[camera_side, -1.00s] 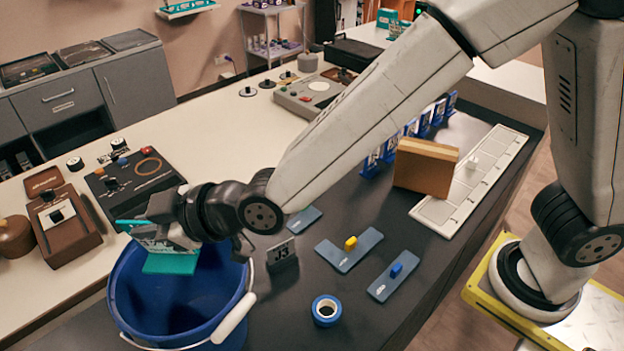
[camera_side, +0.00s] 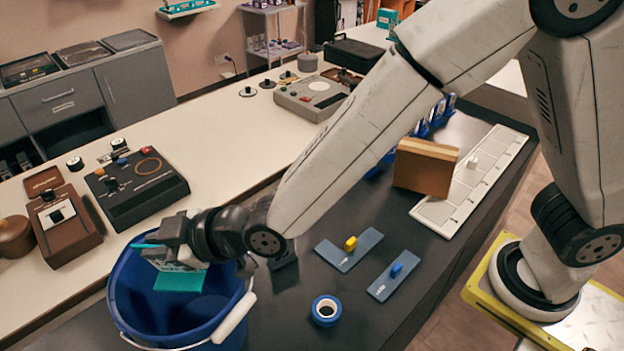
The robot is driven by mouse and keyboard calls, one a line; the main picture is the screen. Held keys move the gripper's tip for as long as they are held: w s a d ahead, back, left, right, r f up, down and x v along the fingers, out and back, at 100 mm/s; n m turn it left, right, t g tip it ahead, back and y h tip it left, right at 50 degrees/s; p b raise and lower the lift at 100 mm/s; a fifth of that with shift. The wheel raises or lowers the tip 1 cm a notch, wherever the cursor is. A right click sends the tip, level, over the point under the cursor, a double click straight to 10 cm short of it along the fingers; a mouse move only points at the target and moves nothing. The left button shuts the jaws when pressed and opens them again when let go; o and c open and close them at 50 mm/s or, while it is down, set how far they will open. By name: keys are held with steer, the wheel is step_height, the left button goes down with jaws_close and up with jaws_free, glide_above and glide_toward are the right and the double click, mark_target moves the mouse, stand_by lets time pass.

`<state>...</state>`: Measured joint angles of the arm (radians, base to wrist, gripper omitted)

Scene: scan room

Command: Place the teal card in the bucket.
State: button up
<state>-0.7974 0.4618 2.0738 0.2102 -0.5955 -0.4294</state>
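The blue bucket (camera_side: 130,310) stands at the lower left of the dark table, its white-gripped handle hanging at the right. My gripper (camera_side: 168,258) is over the bucket's mouth, near its far rim. The teal card (camera_side: 180,281) shows below the gripper, inside the outline of the bucket's opening, and a teal edge shows on the gripper's left side. The gripper looks shut on the card; its fingertips are largely hidden. I cannot tell how far below the rim the card reaches.
Blue plates with a yellow knob (camera_side: 350,243) and a blue knob (camera_side: 396,269) lie right of the bucket, near a blue tape roll (camera_side: 326,310). A brown block (camera_side: 426,167) stands by a long white tray (camera_side: 440,222). A console (camera_side: 136,186) sits behind the bucket.

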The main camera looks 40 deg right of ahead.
steer(key=o, duration=0.3)
stand_by(0.5)
steer(key=shift+r, duration=3.55)
steer(key=shift+d, duration=0.1)
